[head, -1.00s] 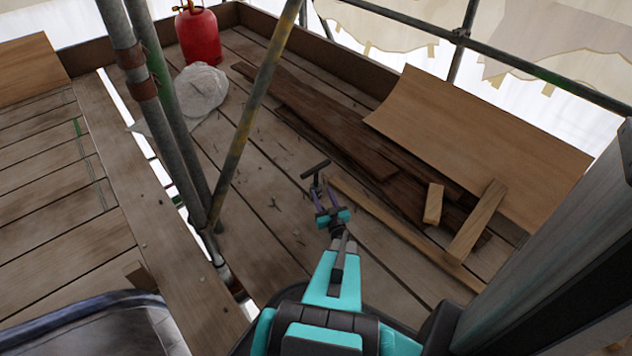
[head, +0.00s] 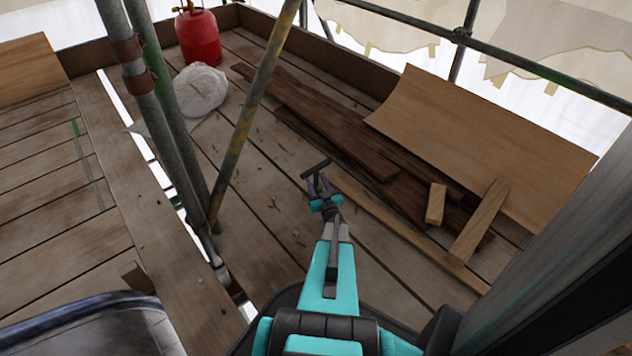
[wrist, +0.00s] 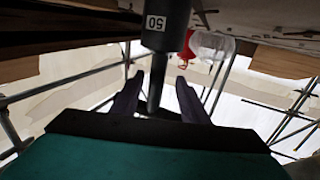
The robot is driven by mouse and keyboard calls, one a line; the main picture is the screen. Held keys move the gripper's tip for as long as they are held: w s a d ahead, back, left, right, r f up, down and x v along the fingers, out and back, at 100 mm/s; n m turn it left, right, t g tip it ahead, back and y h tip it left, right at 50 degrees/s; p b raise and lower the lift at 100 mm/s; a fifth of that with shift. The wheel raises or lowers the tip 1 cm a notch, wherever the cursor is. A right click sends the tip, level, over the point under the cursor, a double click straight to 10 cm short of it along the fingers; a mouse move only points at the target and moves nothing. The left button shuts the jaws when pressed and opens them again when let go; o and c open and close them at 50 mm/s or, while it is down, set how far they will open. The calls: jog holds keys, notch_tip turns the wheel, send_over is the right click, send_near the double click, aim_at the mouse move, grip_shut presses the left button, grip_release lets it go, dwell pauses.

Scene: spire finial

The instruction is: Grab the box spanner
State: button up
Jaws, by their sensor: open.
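The box spanner (head: 316,168) shows in the head view as a dark T-shaped bar just beyond my gripper (head: 319,186). My gripper (wrist: 158,88) is open there, with one purple finger on each side of the tapered part. Gaps show between that part and both fingers, so I see no grip on it. The spanner's stem is partly hidden by my gripper in the head view.
Dark planks (head: 335,125) and a curved plywood sheet (head: 480,145) lie to the right. Short wood offcuts (head: 478,222) lie near them. Scaffold poles (head: 160,110) stand left. A red gas bottle (head: 198,36) and pale sack (head: 201,90) are at the back.

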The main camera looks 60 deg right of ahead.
aim_at(317, 181)
jog(key=shift+w+d, duration=0.1)
jog(key=shift+d, duration=0.05)
jog(key=shift+f+b+x, duration=0.15)
jog(key=shift+b+x, duration=0.45)
jog(key=shift+x, duration=0.15)
jog(key=shift+f+b+x, duration=0.15)
jog(key=shift+b+x, duration=0.45)
jog(key=shift+x, duration=0.1)
jog(key=shift+b+x, duration=0.45)
jog(key=shift+x, duration=0.65)
jog(key=shift+d+r, duration=0.15)
jog(key=shift+r, duration=0.05)
grip_shut()
